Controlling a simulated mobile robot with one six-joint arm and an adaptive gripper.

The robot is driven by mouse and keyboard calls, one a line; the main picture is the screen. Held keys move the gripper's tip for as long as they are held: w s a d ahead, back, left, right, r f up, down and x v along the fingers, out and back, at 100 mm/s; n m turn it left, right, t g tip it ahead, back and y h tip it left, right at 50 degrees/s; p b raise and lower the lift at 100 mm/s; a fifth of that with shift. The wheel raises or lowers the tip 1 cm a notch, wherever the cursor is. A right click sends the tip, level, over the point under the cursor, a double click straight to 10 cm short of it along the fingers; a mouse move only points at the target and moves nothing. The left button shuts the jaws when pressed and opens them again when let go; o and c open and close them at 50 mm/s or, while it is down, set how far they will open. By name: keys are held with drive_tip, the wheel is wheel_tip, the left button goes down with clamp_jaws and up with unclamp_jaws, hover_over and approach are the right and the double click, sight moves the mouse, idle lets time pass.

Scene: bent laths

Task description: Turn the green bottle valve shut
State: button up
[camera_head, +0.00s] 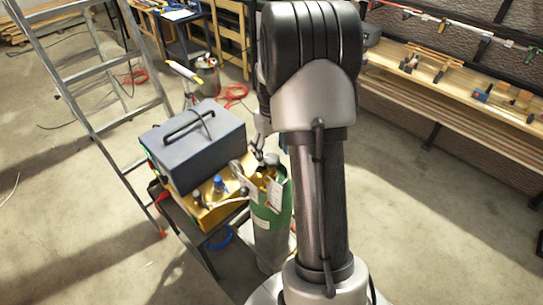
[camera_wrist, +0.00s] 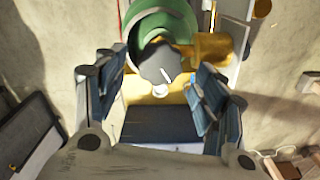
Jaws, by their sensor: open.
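The green bottle (camera_head: 272,222) stands upright beside the cart, with a green top and a grey lower body. Its green shoulder also shows at the top of the wrist view (camera_wrist: 142,32). The valve has a brass body (camera_wrist: 214,48) and a grey round handwheel (camera_wrist: 158,62) with a pale tip near its lower edge. My gripper (camera_wrist: 155,84) is open. Its blue-grey fingers stand left and right of the handwheel, with visible gaps on both sides.
A grey toolbox (camera_head: 196,150) with a black handle sits on the cart left of the bottle. A metal stepladder (camera_head: 88,75) stands farther left. A wooden bench (camera_head: 460,85) runs along the wall at right.

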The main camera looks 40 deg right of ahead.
sight(272, 161)
drive_tip(key=shift+f, duration=1.25)
drive_tip(key=shift+c, duration=0.4)
drive_tip(key=c, duration=1)
